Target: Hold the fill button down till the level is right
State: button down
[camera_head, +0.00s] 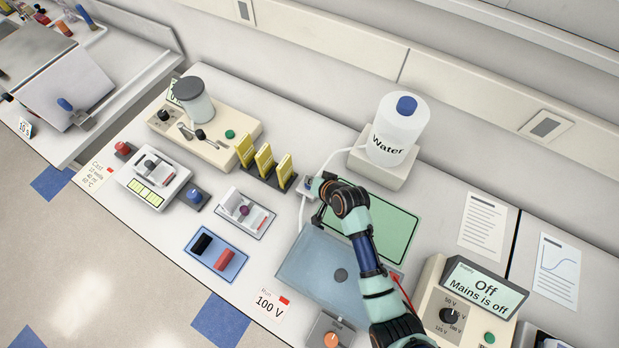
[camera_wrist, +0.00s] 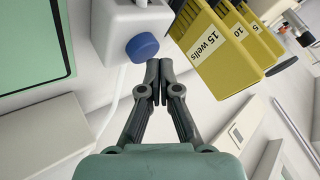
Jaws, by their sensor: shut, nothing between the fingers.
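The likely fill button is a round blue button (camera_wrist: 142,47) on the face of a small white box (camera_wrist: 130,22) in the wrist view. In the head view the box (camera_head: 307,186) is mostly hidden by my arm. My gripper (camera_wrist: 159,68) is shut and empty, its fingertips just beside the blue button; I cannot tell whether they touch it. A white water bottle (camera_head: 388,152) with a blue cap stands behind on a base. A translucent blue tank (camera_head: 300,262) sits in front, linked by a thin tube. Its liquid level is not readable.
Yellow combs (camera_head: 264,160) marked 15, 10 and 5 wells stand close to my gripper's fingers; they also show in the wrist view (camera_wrist: 215,60). A green panel (camera_head: 395,222) lies behind my arm. A power supply (camera_head: 470,300) reading "Off, Mains is off" stands at right.

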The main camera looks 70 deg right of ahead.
jog(key=shift+r, duration=0.35)
notch_tip(320, 180, up, 5)
jog(key=p, duration=0.5)
jog(key=shift+f, duration=0.1)
dwell(2.3)
